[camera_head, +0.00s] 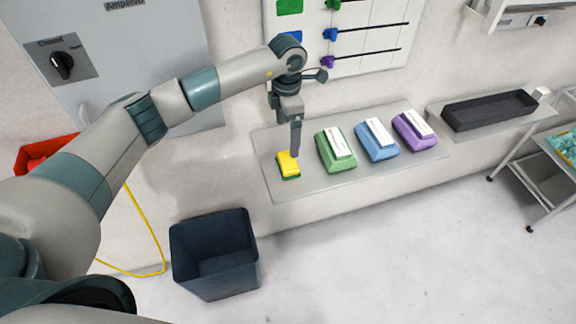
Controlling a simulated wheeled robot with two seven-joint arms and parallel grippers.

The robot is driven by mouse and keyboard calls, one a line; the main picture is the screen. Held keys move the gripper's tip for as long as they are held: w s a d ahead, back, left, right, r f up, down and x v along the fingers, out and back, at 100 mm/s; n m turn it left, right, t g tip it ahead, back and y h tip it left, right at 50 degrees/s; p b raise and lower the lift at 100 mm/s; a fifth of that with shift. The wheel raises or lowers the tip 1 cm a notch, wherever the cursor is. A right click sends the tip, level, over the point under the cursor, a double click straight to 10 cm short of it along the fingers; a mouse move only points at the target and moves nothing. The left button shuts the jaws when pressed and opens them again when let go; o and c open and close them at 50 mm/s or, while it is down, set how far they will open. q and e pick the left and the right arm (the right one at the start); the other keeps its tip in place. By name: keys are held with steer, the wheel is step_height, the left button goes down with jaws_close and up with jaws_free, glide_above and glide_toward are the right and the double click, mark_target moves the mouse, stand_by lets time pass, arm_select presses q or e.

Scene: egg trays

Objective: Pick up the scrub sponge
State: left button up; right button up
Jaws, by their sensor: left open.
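The scrub sponge (288,168), yellow on top with a green layer below, lies on the left part of the grey wall shelf (284,194). My left gripper (295,153) points down right over the sponge, its fingertips at the sponge's top edge. I see the fingers nearly edge-on. The gripper is open; whether the fingertips touch the sponge cannot be told from this view. My right gripper is not in view.
Green (335,153), blue (377,143) and purple (414,133) boxes with white tops stand on the shelf right of the sponge. A dark bin (214,254) stands on the floor below. A black tray (489,111) sits at right. The floor in front is clear.

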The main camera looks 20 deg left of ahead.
arm_select(q)
steer(key=b, duration=0.2)
glide_above(288, 160)
steer(key=f, duration=0.7)
steer(key=shift+s+f, duration=0.2)
steer(key=shift+f, duration=0.45)
steer(key=shift+w+f+b, duration=0.15)
steer(key=shift+f+b, duration=1.1)
steer(key=shift+f, duration=1.35)
steer(key=c, duration=1.1)
steer(key=shift+c, duration=0.2)
